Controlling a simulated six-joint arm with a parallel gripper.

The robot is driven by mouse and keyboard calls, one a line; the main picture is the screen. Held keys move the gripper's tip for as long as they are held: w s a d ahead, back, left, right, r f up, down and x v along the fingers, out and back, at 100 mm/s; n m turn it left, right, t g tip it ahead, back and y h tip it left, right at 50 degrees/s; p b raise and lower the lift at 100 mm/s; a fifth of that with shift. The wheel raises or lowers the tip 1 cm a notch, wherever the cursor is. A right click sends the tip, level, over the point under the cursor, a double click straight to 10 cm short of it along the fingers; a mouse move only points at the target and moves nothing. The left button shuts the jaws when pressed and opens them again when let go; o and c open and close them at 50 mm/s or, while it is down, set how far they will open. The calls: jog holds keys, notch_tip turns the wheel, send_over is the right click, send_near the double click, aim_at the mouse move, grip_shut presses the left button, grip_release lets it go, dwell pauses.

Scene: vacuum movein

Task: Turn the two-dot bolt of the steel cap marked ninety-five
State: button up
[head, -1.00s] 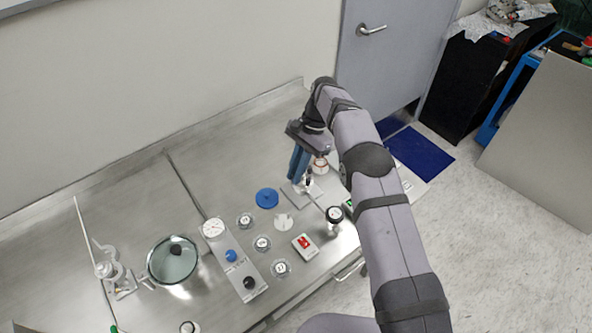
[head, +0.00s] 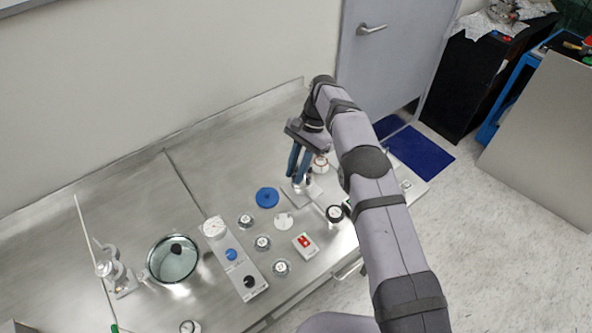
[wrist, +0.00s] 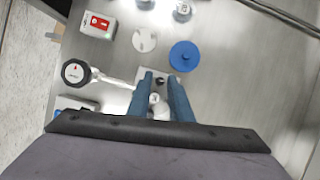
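Several small steel caps with pale labels stand on the bench: one at the back (head: 245,220), one in the middle (head: 262,243) and one at the front (head: 281,268). Their numbers and any bolt dots are too small to read, so I cannot tell which is ninety-five. My gripper (head: 299,184) points down at a pale plate with a fitting, right of the blue disc. In the wrist view my gripper (wrist: 160,77) has its two blue fingers apart, with a small dark knob (wrist: 160,81) showing between the tips. I cannot see contact with it.
A blue disc (head: 267,198), a white disc (head: 283,221), a red-switch box (head: 305,245) and a black-rimmed gauge (head: 334,213) stand close by. A panel with knobs (head: 238,262) and a glass-lidded pot (head: 173,259) are left. The back of the bench is clear.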

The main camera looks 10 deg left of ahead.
notch_tip(320, 180, up, 10)
jog(key=shift+p, duration=0.35)
dwell(0.4)
jog(key=shift+o, duration=1.4)
jog(key=shift+a+f, duration=0.15)
jog(key=a+r+b, duration=0.2)
jog(key=a+r, duration=0.1)
jog(key=r, duration=0.1)
jog(key=t+h+b, duration=0.1)
jog(key=t+h, duration=0.2)
jog(key=t, duration=0.1)
send_over(294, 176)
notch_tip(294, 176, down, 6)
jog(key=shift+f, duration=0.2)
jog(key=shift+f+p, duration=1.25)
jog(key=shift+f, duration=2.45)
